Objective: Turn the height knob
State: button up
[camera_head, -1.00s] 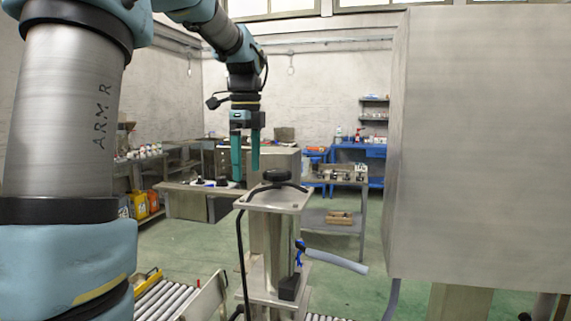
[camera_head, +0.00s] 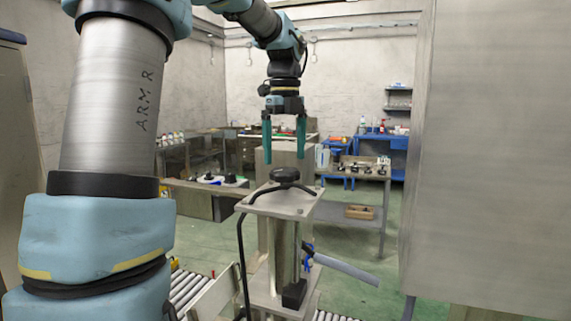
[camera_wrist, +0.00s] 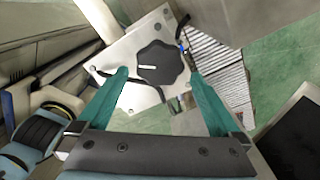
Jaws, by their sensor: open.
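The height knob (camera_head: 285,175) is a black, lobed knob on top of a metal plate (camera_head: 256,204) that caps an upright post. In the wrist view the knob (camera_wrist: 160,63) shows from above with a white pointer line. My gripper (camera_head: 284,160) points straight down above the knob, with its two teal fingers apart and empty. In the wrist view the fingertips (camera_wrist: 157,73) lie to either side of the knob's near edge. The fingers appear above the knob and apart from it.
A black cable (camera_head: 241,250) hangs down the post's left side. A blue-handled lever with a grey tube (camera_head: 345,268) sticks out to the right. A large grey cabinet (camera_head: 485,150) stands close on the right. Roller conveyors (camera_head: 190,288) lie below.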

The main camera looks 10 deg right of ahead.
aim_at(285, 170)
jog(key=shift+f, duration=2)
jog(key=shift+c, duration=0.2)
jog(key=c, duration=1)
jog(key=shift+c, duration=0.2)
jog(key=shift+n+p, duration=0.3)
jog(key=shift+p, duration=0.1)
